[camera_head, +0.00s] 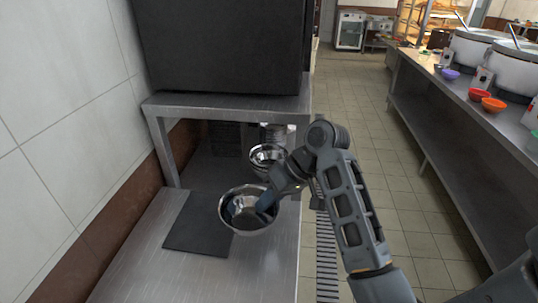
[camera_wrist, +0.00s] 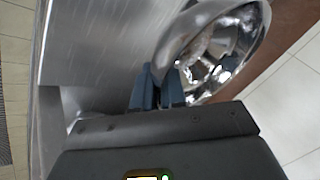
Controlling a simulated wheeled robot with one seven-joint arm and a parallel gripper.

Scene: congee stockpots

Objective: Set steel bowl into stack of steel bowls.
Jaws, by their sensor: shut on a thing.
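A shiny steel bowl (camera_head: 233,222) shows in the head view over the right part of the dark mat, its opening facing up. My gripper (camera_head: 265,202) is shut on the bowl's right rim. In the wrist view my blue fingers (camera_wrist: 160,88) pinch the near rim of the same bowl (camera_wrist: 228,50). I cannot tell whether the bowl touches the surface below. The stack of steel bowls (camera_head: 266,152) stands farther back, by the opening under the raised shelf. My wrist hides part of its right side, and the number of bowls in it is unclear.
A dark mat (camera_head: 185,238) lies on the steel counter (camera_head: 150,268). A raised steel shelf (camera_head: 215,108) bearing a large black box (camera_head: 225,45) overhangs the back. A tiled wall (camera_head: 50,110) bounds the left. Across the aisle, a counter (camera_head: 450,115) holds pots and coloured bowls.

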